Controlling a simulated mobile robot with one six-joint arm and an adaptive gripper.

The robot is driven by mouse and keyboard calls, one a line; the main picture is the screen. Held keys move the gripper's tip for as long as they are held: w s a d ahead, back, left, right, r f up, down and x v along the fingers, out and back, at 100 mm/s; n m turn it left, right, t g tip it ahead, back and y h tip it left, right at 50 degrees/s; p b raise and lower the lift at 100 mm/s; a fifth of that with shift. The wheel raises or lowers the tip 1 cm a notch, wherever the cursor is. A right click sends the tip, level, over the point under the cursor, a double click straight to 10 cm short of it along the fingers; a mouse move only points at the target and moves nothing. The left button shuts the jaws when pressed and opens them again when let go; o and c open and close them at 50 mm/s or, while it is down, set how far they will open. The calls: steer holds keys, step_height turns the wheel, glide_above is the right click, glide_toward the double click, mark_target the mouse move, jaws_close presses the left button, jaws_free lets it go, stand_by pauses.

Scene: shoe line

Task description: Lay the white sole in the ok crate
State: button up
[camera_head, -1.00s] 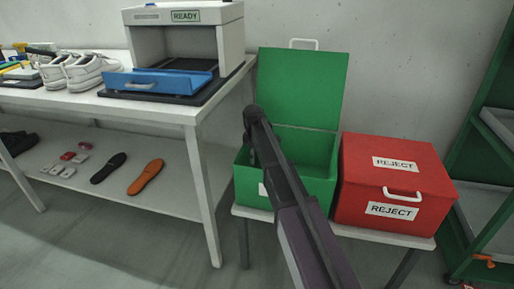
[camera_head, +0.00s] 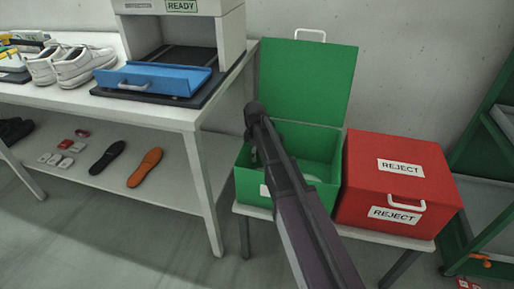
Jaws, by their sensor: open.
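The green crate (camera_head: 243,184) stands on a low stand with its lid (camera_head: 306,80) raised at the back. Its front label (camera_head: 264,190) is mostly hidden behind my arm, so I cannot read it. A small pale patch (camera_head: 312,179) shows inside the crate, right of my arm; it may be part of the white sole, but too little of it shows to be sure. My gripper (camera_head: 257,157) hangs down at the left side of the crate's opening, mostly hidden by my arm. It is open, with nothing seen in it.
A closed red reject crate (camera_head: 398,185) stands right of the green one. On the left, a table (camera_head: 150,112) bears white shoes (camera_head: 82,66) and a machine with a blue tray (camera_head: 152,80). Black (camera_head: 107,156) and orange (camera_head: 145,167) soles lie on its lower shelf. A green rack stands at far right.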

steer(key=shift+s+d+r+p, duration=0.1)
steer(key=shift+d+p, duration=0.05)
steer(key=shift+p, duration=0.2)
step_height(320, 180, up, 17)
steer(key=p, duration=1.8)
steer(key=w+d+r+m+p, duration=0.1)
steer(key=w+d+r+p, duration=0.1)
steer(key=r+p, duration=0.4)
steer(key=w+d+r+m+p, duration=0.2)
steer(key=w+d+r+p, duration=0.1)
steer(key=r+p, duration=0.3)
steer(key=shift+w+d+m, duration=0.2)
steer(key=shift+d+m, duration=0.1)
steer(key=shift+d, duration=0.1)
steer(key=s+d+r+m+p, duration=0.1)
steer(key=s+d+m, duration=0.1)
steer(key=s, duration=0.6)
steer(key=s+d+r+m+p, duration=0.1)
steer(key=s+d+m, duration=0.1)
steer(key=s+m, duration=0.3)
steer(key=s+d+r+m+p, duration=0.1)
steer(key=s+d+m, duration=0.1)
steer(key=s, duration=1)
steer(key=shift+d+m, duration=0.35)
steer(key=shift+m, duration=0.55)
steer(key=shift+s, duration=0.1)
